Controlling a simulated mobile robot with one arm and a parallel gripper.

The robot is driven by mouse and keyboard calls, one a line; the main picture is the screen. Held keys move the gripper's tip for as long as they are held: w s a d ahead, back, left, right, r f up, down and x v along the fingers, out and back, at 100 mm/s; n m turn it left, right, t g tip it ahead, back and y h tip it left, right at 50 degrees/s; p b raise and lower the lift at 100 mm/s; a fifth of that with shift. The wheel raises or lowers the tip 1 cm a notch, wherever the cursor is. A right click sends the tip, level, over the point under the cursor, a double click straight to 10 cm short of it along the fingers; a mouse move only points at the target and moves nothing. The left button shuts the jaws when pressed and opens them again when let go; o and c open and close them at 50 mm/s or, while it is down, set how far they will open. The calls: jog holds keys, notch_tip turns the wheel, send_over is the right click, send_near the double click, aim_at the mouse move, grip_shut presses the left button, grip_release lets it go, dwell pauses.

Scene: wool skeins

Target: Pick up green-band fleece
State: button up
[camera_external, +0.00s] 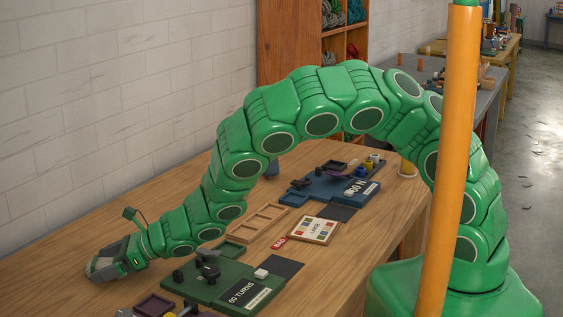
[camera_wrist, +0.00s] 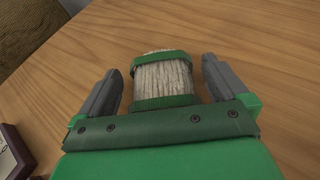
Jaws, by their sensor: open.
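The green-band fleece (camera_wrist: 163,78) is a pale, cream-coloured bundle with a green band at its far end and another green band nearer my gripper. It lies on the wooden table. My gripper (camera_wrist: 161,85) is open in the wrist view, with one grey finger on each side of the fleece. Gaps show between the fleece and both fingers. In the external view my gripper (camera_external: 104,265) is low over the left end of the table, and a pale patch shows at its jaws. The near end of the fleece is partly hidden by my gripper's body.
A green board (camera_external: 222,277) marked "60 TURNS" lies right of my gripper, with a dark purple tray (camera_external: 154,305) in front. Wooden trays (camera_external: 258,222), a label card (camera_external: 313,230) and a blue board (camera_external: 335,185) lie farther back. Bare table (camera_external: 130,212) surrounds my arm's left side.

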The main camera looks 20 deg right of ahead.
aim_at(105, 261)
jog(key=shift+a, duration=0.15)
jog(key=c, duration=1.1)
jog(key=shift+o, duration=0.2)
jog(key=shift+r, duration=4.95)
